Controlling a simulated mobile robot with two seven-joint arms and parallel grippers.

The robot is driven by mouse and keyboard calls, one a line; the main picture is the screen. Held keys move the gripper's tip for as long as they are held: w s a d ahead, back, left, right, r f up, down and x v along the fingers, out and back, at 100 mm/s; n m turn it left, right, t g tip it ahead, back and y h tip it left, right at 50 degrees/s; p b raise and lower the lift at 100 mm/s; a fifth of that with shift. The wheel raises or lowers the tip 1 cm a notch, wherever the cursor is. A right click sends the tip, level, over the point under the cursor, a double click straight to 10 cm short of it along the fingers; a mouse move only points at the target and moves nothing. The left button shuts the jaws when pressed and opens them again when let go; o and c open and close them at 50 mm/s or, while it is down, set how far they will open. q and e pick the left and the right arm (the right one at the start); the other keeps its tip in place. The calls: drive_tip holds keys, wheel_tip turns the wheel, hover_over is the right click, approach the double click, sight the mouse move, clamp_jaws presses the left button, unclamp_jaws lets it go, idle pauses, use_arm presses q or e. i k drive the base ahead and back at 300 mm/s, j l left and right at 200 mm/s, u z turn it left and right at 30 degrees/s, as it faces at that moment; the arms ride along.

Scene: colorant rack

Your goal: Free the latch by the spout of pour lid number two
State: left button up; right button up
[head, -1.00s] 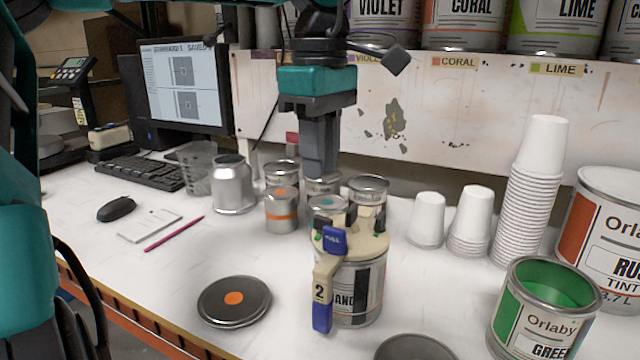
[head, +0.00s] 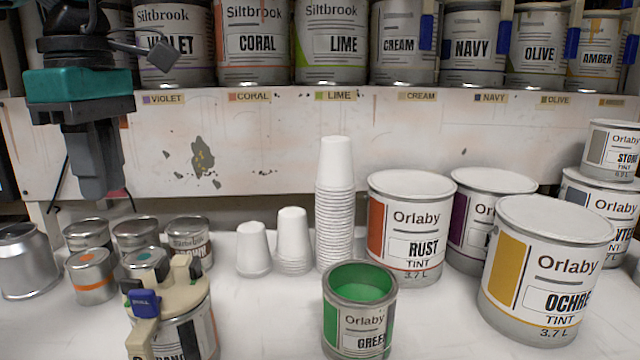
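A cream pour lid (head: 180,296) sits on a silver can (head: 190,338) at the lower left of the head view. The can's label is partly hidden and cut by the bottom edge. A blue latch piece (head: 145,303) shows on the lid's near left side. The lower handle, with its number, is out of frame. My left gripper (head: 104,194) points down above and to the left of the lid, clear of it. Its fingers show as one grey block, so I cannot tell their opening. Nothing is seen held. My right gripper is not in view.
Small tins (head: 92,277) crowd behind and left of the lid. Paper cups (head: 334,210), an open green tint can (head: 360,325) and large Orlaby cans (head: 545,275) stand to the right. A rack of Siltbrook cans (head: 255,45) runs along the back. Bare table lies between lid and green can.

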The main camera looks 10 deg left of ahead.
sight(195, 268)
drive_tip(key=k, duration=1)
